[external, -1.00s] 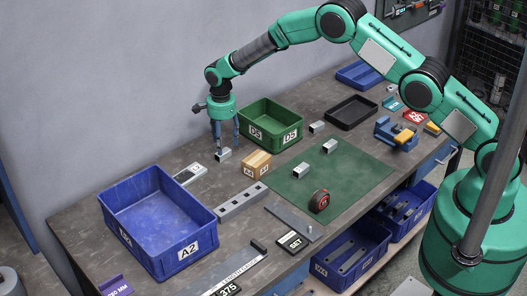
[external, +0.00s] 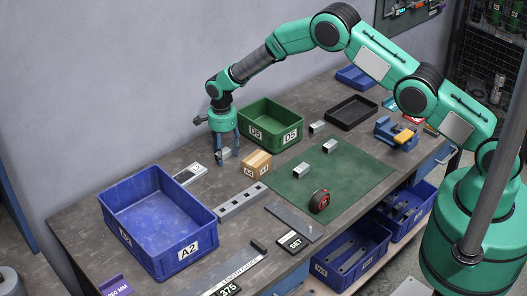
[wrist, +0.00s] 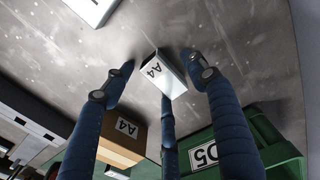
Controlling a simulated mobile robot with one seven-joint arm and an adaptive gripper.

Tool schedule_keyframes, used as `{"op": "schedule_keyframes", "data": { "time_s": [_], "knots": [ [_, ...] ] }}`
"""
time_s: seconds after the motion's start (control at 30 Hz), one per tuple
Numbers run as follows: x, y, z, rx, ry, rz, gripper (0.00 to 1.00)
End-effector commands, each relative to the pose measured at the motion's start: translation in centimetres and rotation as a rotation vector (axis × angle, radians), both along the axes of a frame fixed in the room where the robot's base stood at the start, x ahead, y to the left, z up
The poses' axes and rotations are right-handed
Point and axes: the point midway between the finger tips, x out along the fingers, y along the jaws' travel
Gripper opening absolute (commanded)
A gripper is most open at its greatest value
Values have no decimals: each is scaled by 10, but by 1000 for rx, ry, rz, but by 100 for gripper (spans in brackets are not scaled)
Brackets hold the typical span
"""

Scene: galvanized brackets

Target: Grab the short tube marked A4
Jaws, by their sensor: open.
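The short tube marked A4 (wrist: 167,75) is pale metal with an open end. In the wrist view it lies on the grey bench between the fingertips of my gripper (wrist: 160,86). The gripper has three blue fingers, spread open, one on each side and one behind the tube. Gaps show between the side fingers and the tube; I cannot tell whether the third finger touches it. In the external view my gripper (external: 223,160) points down at bench level and its fingers mostly hide the tube.
A cardboard box (external: 257,165), also labelled A4, stands close on the right. A green D5 bin (external: 271,125) is behind it. A blue A2 bin (external: 160,225) is front left. Several similar tubes (external: 329,146) lie on or near the green mat (external: 345,180).

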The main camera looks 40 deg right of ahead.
Motion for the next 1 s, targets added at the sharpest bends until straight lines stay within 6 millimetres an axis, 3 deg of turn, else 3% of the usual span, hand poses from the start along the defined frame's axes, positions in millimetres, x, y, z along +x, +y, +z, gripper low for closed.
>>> {"op": "schedule_keyframes", "data": {
  "time_s": [0.2, 0.47, 1.0],
  "knots": [
    [0, 0, 0, 0, 0, 0, 57],
    [0, 0, 0, 0, 0, 0, 8],
    [0, 0, 12, 0, 0, 0, 7]
  ]
}}
